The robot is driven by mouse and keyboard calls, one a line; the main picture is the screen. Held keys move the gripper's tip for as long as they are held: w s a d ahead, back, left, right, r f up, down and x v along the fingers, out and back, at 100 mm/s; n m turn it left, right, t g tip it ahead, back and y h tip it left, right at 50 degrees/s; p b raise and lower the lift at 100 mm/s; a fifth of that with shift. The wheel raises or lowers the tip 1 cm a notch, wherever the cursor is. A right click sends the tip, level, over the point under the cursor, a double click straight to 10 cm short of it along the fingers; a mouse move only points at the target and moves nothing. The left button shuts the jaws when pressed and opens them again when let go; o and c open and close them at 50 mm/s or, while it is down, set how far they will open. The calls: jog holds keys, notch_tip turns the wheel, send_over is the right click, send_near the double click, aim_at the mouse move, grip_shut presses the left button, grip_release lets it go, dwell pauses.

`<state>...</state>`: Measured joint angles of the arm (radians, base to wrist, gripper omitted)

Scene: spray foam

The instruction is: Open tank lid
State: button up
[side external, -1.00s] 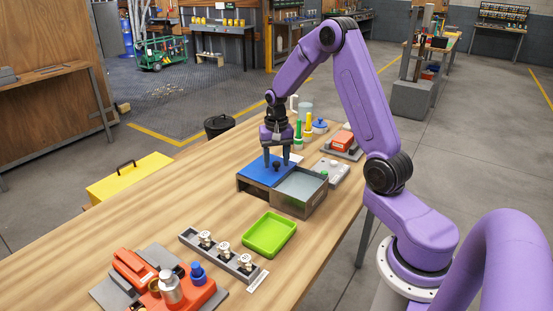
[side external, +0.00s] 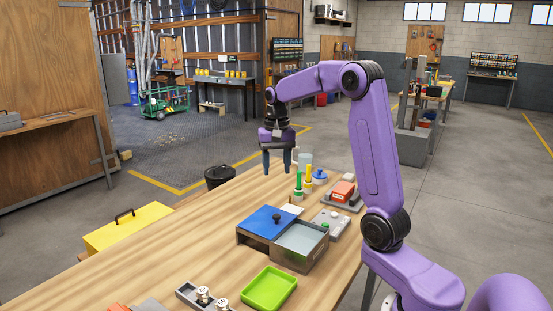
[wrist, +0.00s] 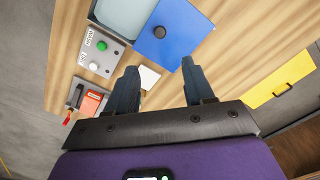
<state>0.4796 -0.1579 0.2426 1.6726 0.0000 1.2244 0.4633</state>
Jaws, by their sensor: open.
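The grey tank (side external: 302,262) stands on the wooden table, and its right part is uncovered, showing a pale interior. The lid (wrist: 180,40) and knob (wrist: 159,32) also show in the wrist view, beside the tank's open interior (wrist: 122,14). My gripper (side external: 277,170) is raised above the table beyond the lid, apart from it. Its two fingers (wrist: 158,72) are spread with nothing between them.
A control box (side external: 332,222) with a green button stands right of the tank. Behind are green and yellow bottles (side external: 308,177), a blue-lidded pot (side external: 319,177) and an orange block (side external: 342,190). A green tray (side external: 269,288) lies in front. The table left of the tank is clear.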

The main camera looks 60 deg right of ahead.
notch_tip(320, 180, up, 2)
jog(key=shift+r, duration=0.1)
jog(key=shift+a, duration=0.1)
dwell(0.4)
jog(key=s+a+f+n, duration=0.2)
jog(key=s+a+n, duration=0.3)
jog(key=a, duration=0.4)
jog(key=s+a+f+n, duration=0.1)
jog(key=s+a+n, duration=0.35)
jog(key=a, duration=0.45)
jog(key=s+a+f+n, duration=0.2)
jog(key=s+n, duration=0.4)
jog(key=s, duration=0.4)
jog(key=s+a+f+n, duration=0.2)
jog(key=s+n, duration=0.4)
jog(key=s, duration=0.4)
jog(key=shift+a+f, duration=0.3)
jog(key=shift+f, duration=0.4)
